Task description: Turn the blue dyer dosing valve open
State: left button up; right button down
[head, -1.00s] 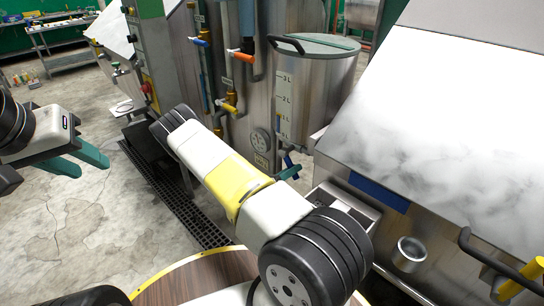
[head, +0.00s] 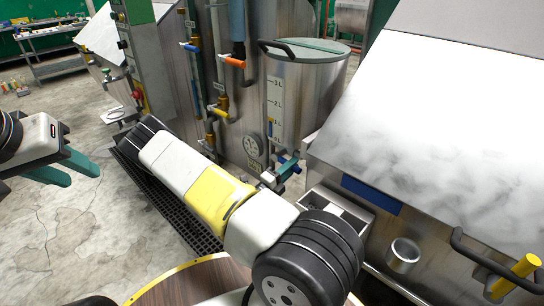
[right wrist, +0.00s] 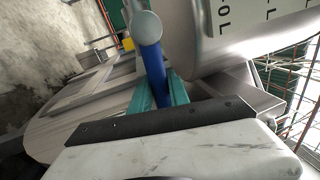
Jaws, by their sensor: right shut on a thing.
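In the head view my right gripper (head: 287,172) is at the foot of the steel dosing tank (head: 312,100), shut on this handle. The arm and fingers partly hide the valve there, so its exact angle is hard to tell. My left gripper (head: 68,170) is at the left, with its two teal fingers apart and empty above the floor.
Pipes behind carry a blue lever (head: 190,47), an orange lever (head: 234,62) and a yellow lever (head: 217,112). A round gauge (head: 252,145) is beside the valve. A steel cup (head: 403,255) stands at right, below the large sloped hood (head: 450,130). A floor grate (head: 165,205) runs at left.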

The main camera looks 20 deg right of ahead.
jog(key=shift+r+n, duration=0.2)
jog(key=shift+n, duration=0.3)
jog(key=c, duration=1.3)
grip_release()
jog(key=shift+r, duration=0.1)
jog(key=shift+o, duration=0.2)
jog(key=v, duration=0.8)
jog(key=shift+d, duration=0.1)
